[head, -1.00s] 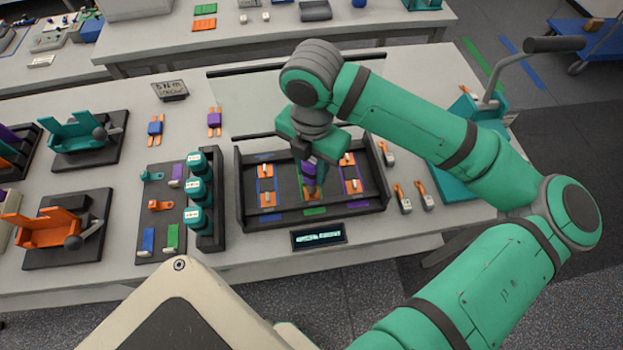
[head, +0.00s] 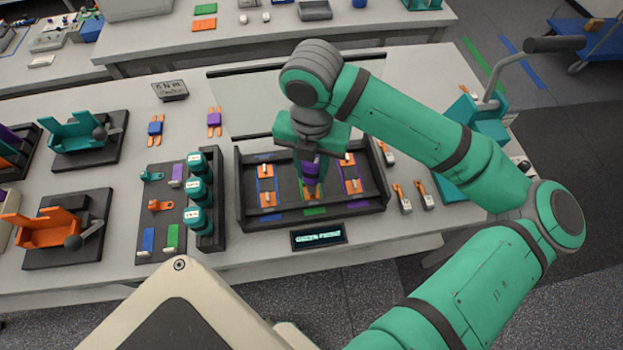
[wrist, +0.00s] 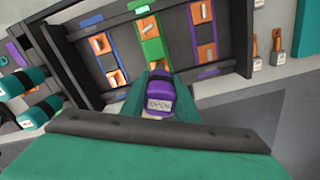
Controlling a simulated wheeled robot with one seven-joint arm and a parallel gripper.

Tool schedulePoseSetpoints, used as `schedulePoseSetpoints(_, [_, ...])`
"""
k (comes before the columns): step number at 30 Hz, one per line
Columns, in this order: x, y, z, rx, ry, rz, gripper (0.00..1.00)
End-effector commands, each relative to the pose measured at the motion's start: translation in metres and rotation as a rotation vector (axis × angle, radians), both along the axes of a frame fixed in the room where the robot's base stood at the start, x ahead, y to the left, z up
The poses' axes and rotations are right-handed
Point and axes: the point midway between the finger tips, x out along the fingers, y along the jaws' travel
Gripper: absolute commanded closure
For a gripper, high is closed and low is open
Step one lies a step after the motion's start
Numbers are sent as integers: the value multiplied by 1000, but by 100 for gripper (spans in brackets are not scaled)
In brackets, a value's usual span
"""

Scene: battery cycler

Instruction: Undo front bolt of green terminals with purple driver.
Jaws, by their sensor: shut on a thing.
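My gripper (head: 309,162) is shut on the purple driver (head: 310,172), which it holds over the middle of the dark cycler tray (head: 240,200). The driver also shows between the fingers in the wrist view (wrist: 158,88). The driver's lower end is at the front end of the green terminals (head: 313,210). The front bolt there is hidden behind the driver, so I cannot tell whether they touch.
Blue terminals (head: 266,185) lie to the left and purple terminals (head: 350,172) to the right in the tray. Teal-capped drivers or cups (head: 199,190) stand in a rack at left. Orange-tipped pieces (head: 403,198) lie at right.

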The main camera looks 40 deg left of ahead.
Motion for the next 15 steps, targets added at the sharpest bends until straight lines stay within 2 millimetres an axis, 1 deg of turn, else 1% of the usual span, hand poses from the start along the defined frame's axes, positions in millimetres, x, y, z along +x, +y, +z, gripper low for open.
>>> schedulePoseSetpoints(3, [-1,0,0,0,1,109,100])
schedulePoseSetpoints(6, [-1,0,0,0,1,180,100])
schedulePoseSetpoints(9, [-1,0,0,0,1,210,100])
schedulePoseSetpoints(15, [-1,1,0,0,0,212,100])
